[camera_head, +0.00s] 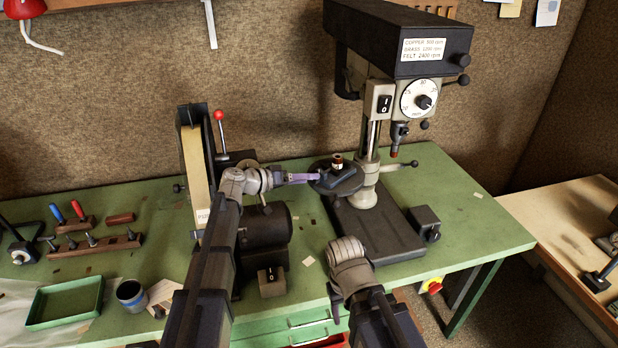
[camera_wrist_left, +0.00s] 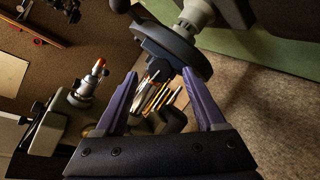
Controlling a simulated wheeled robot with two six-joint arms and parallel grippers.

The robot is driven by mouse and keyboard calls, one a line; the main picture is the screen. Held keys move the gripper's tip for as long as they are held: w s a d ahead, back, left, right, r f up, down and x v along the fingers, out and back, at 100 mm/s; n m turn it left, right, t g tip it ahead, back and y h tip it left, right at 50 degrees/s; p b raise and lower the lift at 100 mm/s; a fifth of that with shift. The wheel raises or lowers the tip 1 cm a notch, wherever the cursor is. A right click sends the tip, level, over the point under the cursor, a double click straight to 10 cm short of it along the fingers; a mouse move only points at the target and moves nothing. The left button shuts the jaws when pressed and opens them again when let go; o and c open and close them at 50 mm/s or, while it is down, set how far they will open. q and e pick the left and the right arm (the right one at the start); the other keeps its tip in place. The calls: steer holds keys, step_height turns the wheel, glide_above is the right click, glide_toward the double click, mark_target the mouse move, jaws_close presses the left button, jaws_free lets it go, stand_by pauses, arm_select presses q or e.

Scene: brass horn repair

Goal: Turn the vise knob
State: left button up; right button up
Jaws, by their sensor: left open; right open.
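The drill press's round dark table (camera_head: 350,184) carries a small dark vise (camera_head: 327,176) and an upright brass-coloured piece (camera_head: 337,160). My left gripper (camera_head: 314,178), with purple fingers, is open at the table's left edge, reaching towards the vise. In the left wrist view, the open fingers (camera_wrist_left: 160,78) frame a dark block that appears to be the vise (camera_wrist_left: 155,62), beside the table disc (camera_wrist_left: 185,50). I cannot pick out the vise knob with certainty, nor tell whether the fingers touch anything. My right gripper (camera_head: 346,250) is open at the bench's front, its fingers not clearly visible.
The drill press head (camera_head: 400,40) overhangs the right side. A belt grinder (camera_head: 195,160) with a red-tipped lever stands left of my left gripper. Tools, a green tray (camera_head: 64,302) and a cup (camera_head: 131,294) lie further left. The bench's right end is mostly clear.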

arm_select(q)
steer(key=p+v, duration=0.1)
steer(key=v, duration=0.5)
steer(key=shift+f, duration=0.1)
steer(key=s+d+f+m+g+y+b, duration=0.1)
steer(key=s+d+f+g+y, duration=0.15)
steer(key=s+d+f, duration=0.35)
steer(key=s+d+f+g+y+b, duration=0.1)
steer(key=s+d+f+g, duration=0.3)
steer(key=s+f, duration=0.3)
steer(key=s+a+f+g+y+b, duration=0.1)
steer(key=s+a+f+y, duration=0.1)
steer(key=s, duration=0.6)
steer(key=s+a+f+g+y+b, duration=0.1)
steer(key=s+a+f+y, duration=0.1)
steer(key=s+f+y, duration=0.3)
steer(key=s+y, duration=0.2)
steer(key=s, duration=0.2)
steer(key=shift+a+b, duration=0.2)
steer(key=shift+b, duration=0.15)
